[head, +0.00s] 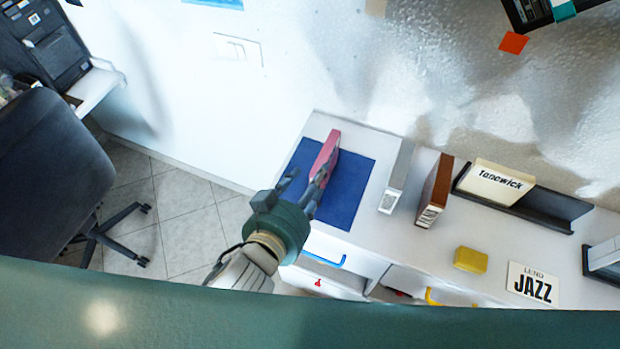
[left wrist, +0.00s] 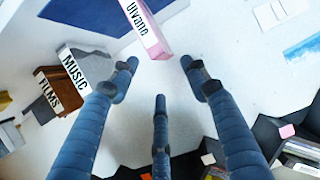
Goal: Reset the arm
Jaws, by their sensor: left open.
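My left gripper (head: 304,188) reaches in from the lower left over the left end of the white shelf top. Its fingers are spread and empty, and they also show in the left wrist view (left wrist: 158,78). A pink case (head: 325,156) stands upright on a dark blue mat (head: 352,185), just past the fingers. In the left wrist view the pink case (left wrist: 150,30) has a lettered white spine and lies beyond the fingertips, between them; I cannot tell whether any finger touches it. My right gripper is not in view.
A grey-white case (head: 397,177), marked MUSIC in the left wrist view (left wrist: 84,64), and a brown case (head: 435,190) stand right of the mat. Further right are a black rack (head: 540,207) with a cream case, a yellow block (head: 470,260) and a JAZZ card (head: 533,284). An office chair (head: 50,170) stands left.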

